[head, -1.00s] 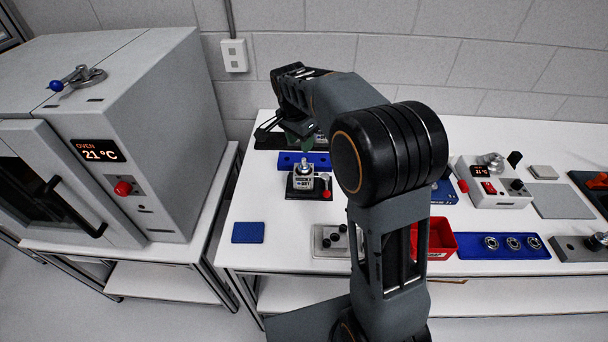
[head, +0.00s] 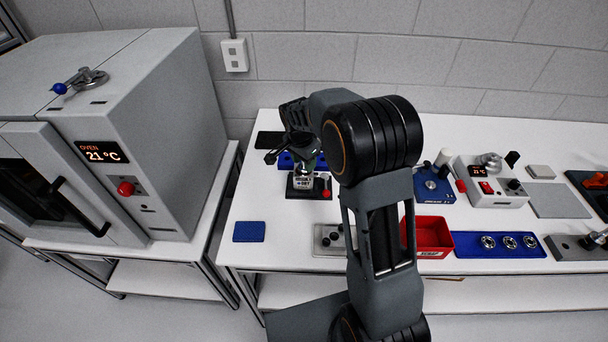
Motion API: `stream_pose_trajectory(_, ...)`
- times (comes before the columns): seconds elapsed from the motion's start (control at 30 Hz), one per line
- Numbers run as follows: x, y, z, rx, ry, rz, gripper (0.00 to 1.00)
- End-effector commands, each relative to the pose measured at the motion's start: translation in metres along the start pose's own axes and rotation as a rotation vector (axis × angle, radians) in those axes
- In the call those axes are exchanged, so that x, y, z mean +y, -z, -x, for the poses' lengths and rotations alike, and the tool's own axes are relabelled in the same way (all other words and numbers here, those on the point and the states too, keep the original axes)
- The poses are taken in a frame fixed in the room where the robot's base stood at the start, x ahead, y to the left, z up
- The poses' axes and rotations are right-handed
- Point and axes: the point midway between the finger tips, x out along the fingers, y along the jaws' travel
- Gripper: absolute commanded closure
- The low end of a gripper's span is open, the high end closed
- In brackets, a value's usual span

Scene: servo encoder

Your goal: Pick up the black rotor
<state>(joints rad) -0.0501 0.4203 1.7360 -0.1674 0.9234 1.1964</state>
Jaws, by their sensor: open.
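My gripper (head: 295,155) is over the back left of the white table, its jaws open. It is above and behind the small white-labelled device (head: 306,183) on a black base with a red knob. A blue tray (head: 285,161) lies under and behind the gripper, partly covered by it. I cannot single out the black rotor for certain. Small black round parts (head: 327,241) sit on a grey block at the table's front, partly hidden by my arm. Whether anything black lies under the gripper is hidden.
A red scrap bin (head: 432,236), a blue tray with several ring parts (head: 500,245) and a blue device (head: 433,188) stand right of my arm. A dark pad (head: 269,140) lies back left, a blue pad (head: 249,232) front left. The oven (head: 150,140) stands left.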

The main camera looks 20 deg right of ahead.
Motion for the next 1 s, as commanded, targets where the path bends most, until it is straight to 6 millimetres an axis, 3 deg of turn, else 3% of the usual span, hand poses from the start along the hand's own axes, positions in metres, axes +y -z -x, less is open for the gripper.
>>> stream_pose_trajectory(0.1, 0.0001, 0.0, -0.0001, 0.0, 0.0, 0.0, 0.55)
stream_pose_trajectory(0.57, 0.0002, -0.0002, -0.0004, 0.0, -0.001, 0.001, 0.99)
stream_pose_trajectory(1.0, 0.0007, -0.0004, -0.0011, -0.001, -0.003, 0.001, 1.0)
